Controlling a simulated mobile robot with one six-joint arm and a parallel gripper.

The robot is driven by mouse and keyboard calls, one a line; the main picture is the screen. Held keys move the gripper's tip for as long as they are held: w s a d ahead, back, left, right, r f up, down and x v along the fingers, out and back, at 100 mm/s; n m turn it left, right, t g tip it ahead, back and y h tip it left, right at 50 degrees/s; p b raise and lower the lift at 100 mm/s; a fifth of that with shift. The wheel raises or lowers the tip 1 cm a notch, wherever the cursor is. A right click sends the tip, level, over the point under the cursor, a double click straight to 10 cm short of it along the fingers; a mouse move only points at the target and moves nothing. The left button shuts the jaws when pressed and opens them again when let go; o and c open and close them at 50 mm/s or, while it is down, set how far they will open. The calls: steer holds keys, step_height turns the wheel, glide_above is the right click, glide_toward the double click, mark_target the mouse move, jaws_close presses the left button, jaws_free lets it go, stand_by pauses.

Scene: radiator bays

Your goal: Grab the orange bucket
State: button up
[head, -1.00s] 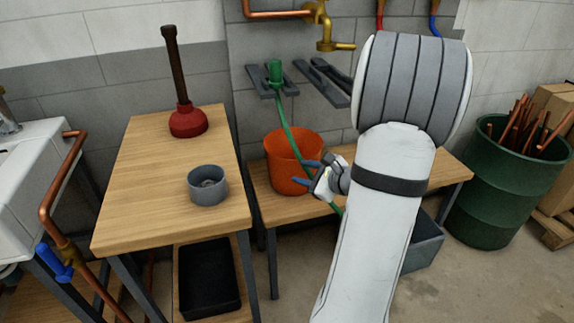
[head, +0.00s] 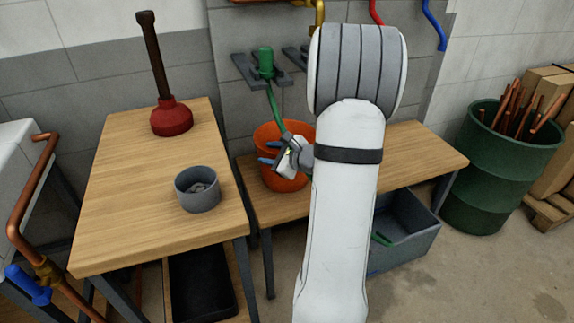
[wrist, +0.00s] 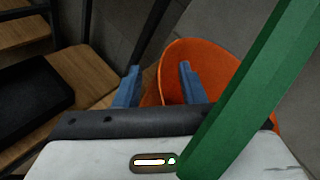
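The orange bucket (head: 285,184) stands on the low wooden bench, partly hidden behind my gripper and forearm in the head view. My gripper (head: 268,152) is in front of the bucket, its blue fingers pointing left. In the wrist view, the fingers of my gripper (wrist: 158,78) are spread apart. The bucket's orange rim (wrist: 220,45) shows ahead and to the right, with its left edge seen between the fingertips. I cannot tell whether either finger touches it.
A long green rod (head: 274,103) hangs from a wall rack and crosses the wrist view close up. A wooden table (head: 130,190) at left holds a red plunger (head: 171,117) and a grey cup (head: 198,190). A grey bin (head: 405,240) sits below the bench.

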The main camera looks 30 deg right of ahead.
steer(key=shift+w, duration=0.1)
jaws_close()
stand_by(0.3)
stand_by(1.1)
